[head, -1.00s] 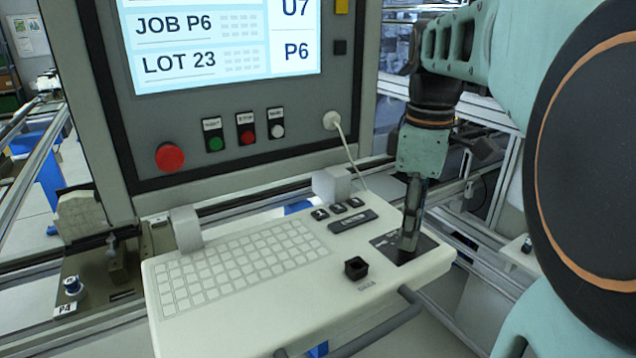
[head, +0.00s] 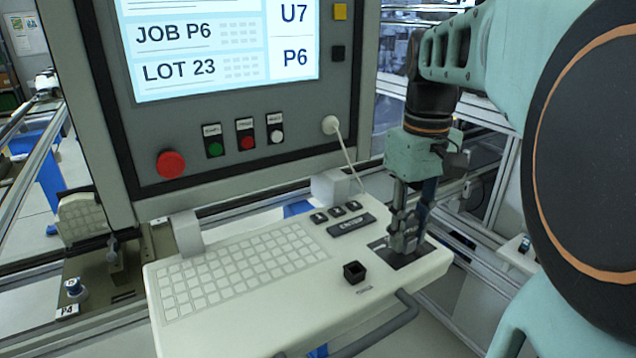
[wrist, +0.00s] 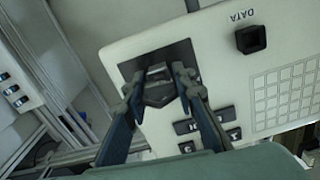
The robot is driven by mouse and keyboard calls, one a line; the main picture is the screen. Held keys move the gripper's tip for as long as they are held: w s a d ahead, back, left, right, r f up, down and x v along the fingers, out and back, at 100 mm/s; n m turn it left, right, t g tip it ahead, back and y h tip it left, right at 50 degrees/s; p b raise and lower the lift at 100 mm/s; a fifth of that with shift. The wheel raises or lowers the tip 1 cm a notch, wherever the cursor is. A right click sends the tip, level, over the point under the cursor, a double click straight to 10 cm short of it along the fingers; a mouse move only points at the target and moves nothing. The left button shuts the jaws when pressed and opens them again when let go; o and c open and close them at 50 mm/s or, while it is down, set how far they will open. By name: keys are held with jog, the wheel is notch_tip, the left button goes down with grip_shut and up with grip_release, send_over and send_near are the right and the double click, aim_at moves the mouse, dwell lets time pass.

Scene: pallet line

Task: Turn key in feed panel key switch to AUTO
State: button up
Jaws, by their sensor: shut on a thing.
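The feed panel (head: 340,290) is a pale console with a keyboard. A dark square switch plate (head: 412,262) lies at its right end. My gripper (head: 403,240) points down onto this plate. In the wrist view my gripper (wrist: 158,86) has its two fingers on either side of a small grey metallic key (wrist: 157,70) over the dark plate (wrist: 182,52). The fingers hold the key, which is mostly hidden in the head view. The switch's position marks, including AUTO, cannot be read.
A black square socket-like part (head: 355,271) stands left of the plate, near a DATA label. Several black buttons (head: 335,214) lie behind it. A handle bar (head: 395,325) runs along the front edge. The upright screen cabinet (head: 230,185) and a white cable (head: 348,155) are behind.

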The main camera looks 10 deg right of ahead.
jog(key=m+p, duration=0.1)
jog(key=m, duration=0.6)
jog(key=shift+m, duration=0.4)
jog(key=o, duration=1.7)
jog(key=shift+r+p, duration=0.1)
jog(key=shift+p, duration=0.2)
jog(key=shift+r+p, duration=2.05)
jog(key=shift+r, duration=0.25)
jog(key=shift+r+p, duration=0.35)
jog(key=shift+r, duration=0.75)
jog(key=shift+d, duration=0.15)
